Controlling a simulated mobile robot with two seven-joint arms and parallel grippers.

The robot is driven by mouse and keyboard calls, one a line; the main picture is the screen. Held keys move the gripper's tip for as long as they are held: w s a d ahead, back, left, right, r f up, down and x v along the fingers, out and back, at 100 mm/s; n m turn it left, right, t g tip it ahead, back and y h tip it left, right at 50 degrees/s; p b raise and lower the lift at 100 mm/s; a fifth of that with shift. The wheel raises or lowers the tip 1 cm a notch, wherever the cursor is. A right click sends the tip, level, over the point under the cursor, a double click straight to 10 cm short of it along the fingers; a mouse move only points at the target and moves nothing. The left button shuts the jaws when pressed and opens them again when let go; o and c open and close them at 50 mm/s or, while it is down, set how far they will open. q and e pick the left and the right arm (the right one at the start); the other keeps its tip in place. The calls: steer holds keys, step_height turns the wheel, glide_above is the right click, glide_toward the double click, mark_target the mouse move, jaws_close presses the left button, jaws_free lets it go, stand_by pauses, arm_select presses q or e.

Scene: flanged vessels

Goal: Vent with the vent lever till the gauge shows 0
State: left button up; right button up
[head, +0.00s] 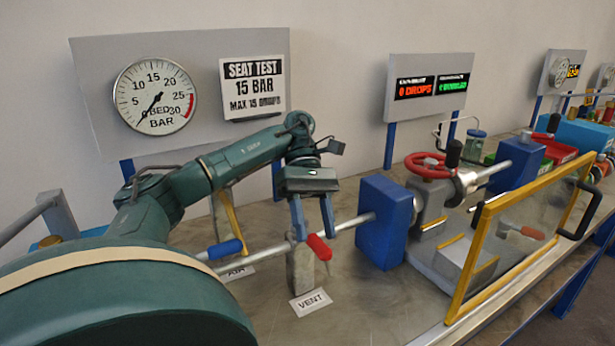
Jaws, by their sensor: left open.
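The vent lever (319,246) has a red grip and sits on a grey valve block (300,270) behind a card reading VENT (310,302). Its grip slants down to the right. My left gripper (312,234) is open, with its two blue fingers pointing down just above and around the lever's area. I cannot tell whether a finger touches the lever. The round gauge (155,97), marked in BAR, hangs on a grey panel at the upper left. Its needle points down-left, close to the 0 end. My right gripper is not in view.
A blue-gripped lever (225,249) by the AIR card stands left of the vent lever. A pipe runs right to a blue block (385,222). Further right are a red handwheel (430,166) and a yellow-framed clear guard (520,240). The bench front near the VENT card is bare.

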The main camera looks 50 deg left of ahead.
arm_select(q)
steer(key=p+v, duration=0.7)
steer(key=v, duration=0.3)
steer(key=shift+p, duration=0.3)
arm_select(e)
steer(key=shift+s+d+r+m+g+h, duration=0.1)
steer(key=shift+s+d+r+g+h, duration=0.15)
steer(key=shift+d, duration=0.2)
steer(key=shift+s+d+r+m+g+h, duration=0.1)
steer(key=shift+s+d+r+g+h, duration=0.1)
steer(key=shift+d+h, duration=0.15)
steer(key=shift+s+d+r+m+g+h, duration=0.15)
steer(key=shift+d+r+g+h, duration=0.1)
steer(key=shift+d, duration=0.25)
arm_select(q)
steer(key=shift+a+r, duration=0.15)
steer(key=shift+s, duration=0.1)
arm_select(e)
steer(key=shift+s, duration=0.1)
